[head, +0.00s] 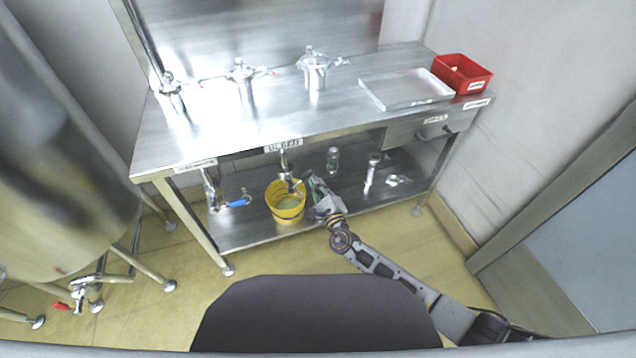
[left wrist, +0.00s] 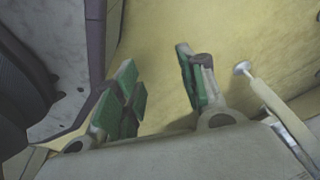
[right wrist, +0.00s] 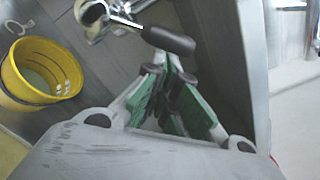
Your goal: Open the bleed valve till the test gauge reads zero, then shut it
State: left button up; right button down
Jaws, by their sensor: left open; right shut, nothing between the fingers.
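A metal valve (head: 286,168) hangs under the bench above a yellow bucket (head: 286,208). In the right wrist view the valve (right wrist: 95,14) has a lever ending in a dark grip (right wrist: 168,39). My right gripper (head: 311,183) is shut and empty, right of the valve. In its wrist view the fingertips (right wrist: 172,72) are just below the dark grip; I cannot tell whether they touch it. My left gripper (left wrist: 160,75) is open and empty above the yellow floor, outside the head view. I cannot make out a gauge dial or reading.
A blue-handled valve (head: 238,202) is left of the bucket. Small metal fittings (head: 371,172) and a glass jar (head: 333,160) stand on the lower shelf. The steel bench (head: 200,140) holds several fittings, a tray (head: 405,90) and a red bin (head: 463,76). A tank stands at left.

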aim_at(306, 177)
jog(key=r+n+p, duration=0.1)
jog(key=p, duration=0.1)
jog(key=a+r+n+p, duration=0.1)
jog(key=n+p, duration=0.1)
jog(key=a+r+n+p, duration=0.1)
jog(key=n+p, duration=0.1)
jog(key=p, duration=0.1)
jog(key=shift+s+r, duration=0.3)
jog(key=shift+s, duration=0.05)
jog(key=shift+s+a+r+n+p, duration=0.15)
jog(key=shift+a+r+n+p, duration=0.4)
jog(key=shift+p, duration=0.3)
pick_arm(q)
jog(key=s+a, duration=0.3)
jog(key=s, duration=0.4)
jog(key=s+a+g+p, duration=0.1)
jog(key=s+a, duration=0.2)
jog(key=s, duration=0.5)
jog(key=shift+r+y, duration=0.3)
jog(key=shift+r, duration=0.15)
pick_arm(e)
jog(key=shift+s+a+r+n, duration=0.1)
jog(key=shift+a+n, duration=0.25)
jog(key=shift+n, duration=0.1)
pick_arm(q)
jog(key=shift+d, duration=0.1)
jog(key=shift+s+d, duration=0.1)
jog(key=shift+d, duration=0.3)
jog(key=shift+d, duration=0.1)
